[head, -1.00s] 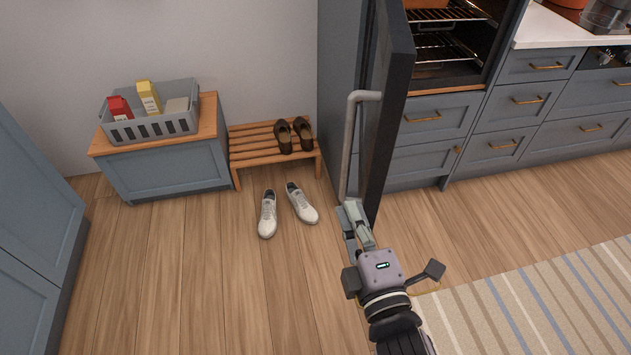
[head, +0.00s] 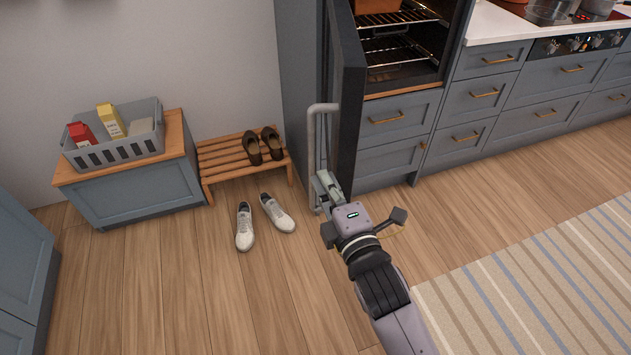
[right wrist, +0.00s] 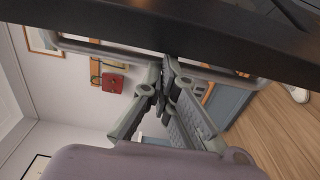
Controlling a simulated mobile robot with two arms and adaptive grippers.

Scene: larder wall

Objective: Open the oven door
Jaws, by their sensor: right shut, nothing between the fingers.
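The oven door (head: 348,105) stands wide open, swung out to the left of the lit oven (head: 400,62). Its grey bar handle (head: 311,135) runs upright along the door's outer face. My right gripper (head: 322,188) is at the handle's lower part in the head view, shut and empty. In the right wrist view, the fingertips (right wrist: 168,75) are at the handle bar (right wrist: 110,50), beside the dark door (right wrist: 215,27); whether they touch it I cannot tell. My left gripper is not in view.
Left of the door are a slatted shoe rack (head: 220,158), white shoes (head: 244,228) on the floor, and a low cabinet (head: 145,195) with a grey basket (head: 120,153). A striped rug (head: 540,285) lies right. Floor before the drawers is clear.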

